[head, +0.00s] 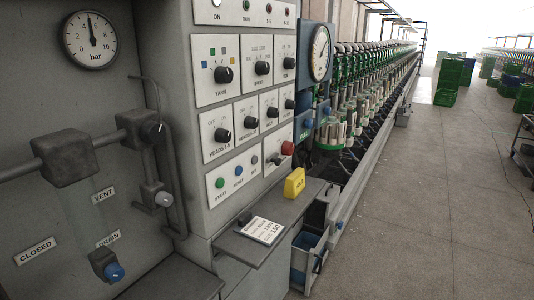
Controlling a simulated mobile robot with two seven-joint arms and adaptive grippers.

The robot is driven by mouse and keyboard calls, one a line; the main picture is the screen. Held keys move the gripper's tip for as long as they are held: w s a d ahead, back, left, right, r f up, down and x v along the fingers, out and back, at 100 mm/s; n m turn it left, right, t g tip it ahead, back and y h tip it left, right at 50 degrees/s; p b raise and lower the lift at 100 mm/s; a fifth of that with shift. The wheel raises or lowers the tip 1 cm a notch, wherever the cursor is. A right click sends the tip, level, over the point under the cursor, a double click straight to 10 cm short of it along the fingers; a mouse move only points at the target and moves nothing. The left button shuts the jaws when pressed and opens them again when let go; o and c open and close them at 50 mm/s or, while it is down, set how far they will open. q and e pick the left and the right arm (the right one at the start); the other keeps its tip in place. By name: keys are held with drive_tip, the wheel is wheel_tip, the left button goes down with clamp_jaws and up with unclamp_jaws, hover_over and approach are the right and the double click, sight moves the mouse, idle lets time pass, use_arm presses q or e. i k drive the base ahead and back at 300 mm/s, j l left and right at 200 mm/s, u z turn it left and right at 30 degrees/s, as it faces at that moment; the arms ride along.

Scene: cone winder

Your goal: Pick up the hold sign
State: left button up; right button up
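The hold sign (295,182) is a small yellow block with dark lettering. It stands upright on the narrow grey shelf (232,244) below the control panel, toward the shelf's far end. Neither of my grippers shows in the head view, and nothing touches the sign.
A white printed card (262,230) lies on the shelf nearer to me. The control panel (240,110) with knobs and a red button (287,148) rises behind the shelf. An open drawer (308,252) juts out below.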

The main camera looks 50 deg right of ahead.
sight(295, 185)
drive_tip(key=z, duration=1.95)
drive_tip(key=i+l, duration=0.1)
drive_tip(key=u, duration=0.05)
